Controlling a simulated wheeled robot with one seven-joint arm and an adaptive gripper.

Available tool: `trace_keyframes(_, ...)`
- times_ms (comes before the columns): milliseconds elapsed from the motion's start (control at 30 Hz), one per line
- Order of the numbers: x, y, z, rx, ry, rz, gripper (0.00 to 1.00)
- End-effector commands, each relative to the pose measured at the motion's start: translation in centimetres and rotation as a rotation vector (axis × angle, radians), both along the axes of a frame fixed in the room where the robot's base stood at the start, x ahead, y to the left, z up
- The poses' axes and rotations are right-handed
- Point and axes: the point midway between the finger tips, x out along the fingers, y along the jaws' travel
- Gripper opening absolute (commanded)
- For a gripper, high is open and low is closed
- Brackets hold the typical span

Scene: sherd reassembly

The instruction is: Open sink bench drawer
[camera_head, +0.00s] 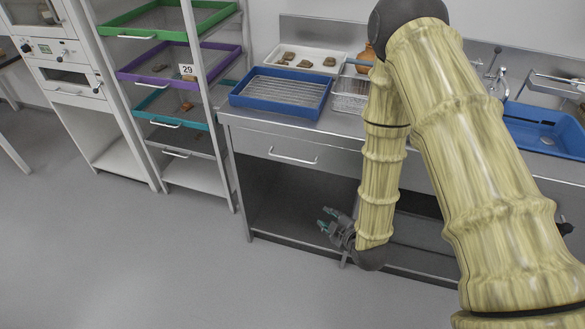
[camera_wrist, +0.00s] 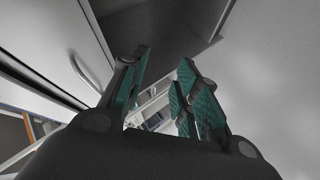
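The sink bench drawer (camera_head: 268,149) is a grey metal front under the left part of the bench top, and it looks closed. Its bar handle (camera_head: 293,156) is pale and runs along the middle of the front. In the wrist view the handle (camera_wrist: 88,73) shows at the left, on a pale panel, outside my fingers. My gripper (camera_head: 326,220) hangs low in front of the bench's dark open space, below and right of the handle and apart from it. In the wrist view my gripper (camera_wrist: 160,85) has its teal finger pads spread, with nothing between them.
The bench top holds a blue tray (camera_head: 236,101) with a rack, a white tray with sherds (camera_head: 298,54), a wire basket (camera_head: 349,103) and a blue sink basin (camera_head: 520,136). A shelf rack (camera_head: 219,105) with coloured trays stands left. The floor (camera_head: 150,260) in front is clear.

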Motion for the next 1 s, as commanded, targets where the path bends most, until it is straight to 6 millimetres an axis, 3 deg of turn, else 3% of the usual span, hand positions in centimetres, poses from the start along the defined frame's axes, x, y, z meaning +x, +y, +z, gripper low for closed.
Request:
trace_keyframes(33, 2.1, 1.2, 1.0, -0.042, -0.105, 0.065, 0.31)
trace_keyframes(100, 4.3, 2.8, 3.2, -0.104, -0.239, 0.144, 0.31)
trace_keyframes(200, 6.5, 4.5, 5.9, -0.178, -0.397, 0.224, 0.31)
trace_keyframes(400, 8.3, 6.4, 8.9, -0.261, -0.564, 0.294, 0.31)
trace_keyframes(667, 10.3, 7.6, 9.1, -0.271, -0.586, 0.302, 0.31)
trace_keyframes(1000, 15.1, 10.0, 8.3, -0.27, -0.583, 0.3, 0.31)
